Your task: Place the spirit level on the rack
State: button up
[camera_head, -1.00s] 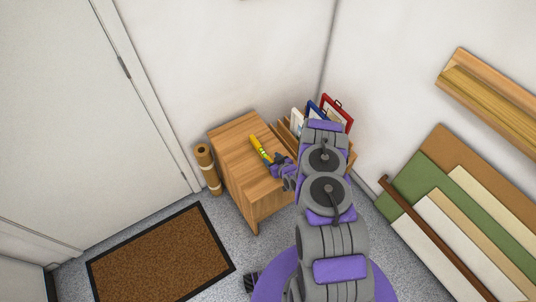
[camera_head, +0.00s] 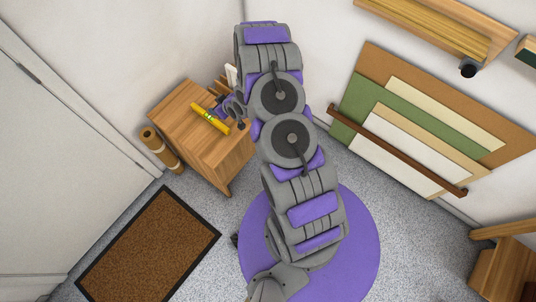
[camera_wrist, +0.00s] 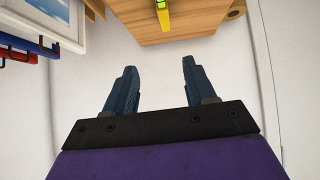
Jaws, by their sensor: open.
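The yellow spirit level (camera_head: 210,119) lies on the top of the wooden cabinet (camera_head: 180,115). In the wrist view, one end of the level (camera_wrist: 163,18) shows at the top edge, beyond my fingers. My gripper (camera_wrist: 159,68) is open, with nothing between its two blue fingers. In the head view it is mostly hidden behind my arm, near the right side of the cabinet top. A wooden rack (camera_wrist: 95,8) holding framed prints shows at the top left of the wrist view; my arm hides most of it in the head view.
A white-framed print (camera_wrist: 52,18) and blue and red frames are close on the left in the wrist view. A rolled brown tube (camera_head: 160,150) stands beside the cabinet. A wall shelf (camera_head: 440,25) and leaning panels (camera_head: 400,120) are at the right. A doormat (camera_head: 150,250) lies left.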

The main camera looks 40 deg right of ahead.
jog(key=s+a+r+g+h, duration=0.15)
jog(key=s+r, duration=0.25)
jog(key=r, duration=0.4)
jog(key=s+d+r+m+g, duration=0.1)
jog(key=s+r+g, duration=0.1)
jog(key=s+r, duration=0.5)
jog(key=s+a+r+g+h, duration=0.1)
jog(key=s+r+g, duration=0.1)
jog(key=r, duration=0.8)
jog(key=s+a+r+m+g, duration=0.1)
jog(key=s+r, duration=0.3)
jog(key=s, duration=0.6)
jog(key=s+a+r+g, duration=0.2)
jog(key=s+r, duration=0.3)
jog(key=s, duration=0.5)
jog(key=s+a+r+m+g, duration=0.1)
jog(key=s+r, duration=0.4)
jog(key=s, duration=0.6)
jog(key=shift+a+m+g, duration=0.25)
jog(key=shift+m+g, duration=0.05)
jog(key=shift+g, duration=0.35)
jog(key=shift+d+r, duration=0.1)
jog(key=shift+d, duration=0.05)
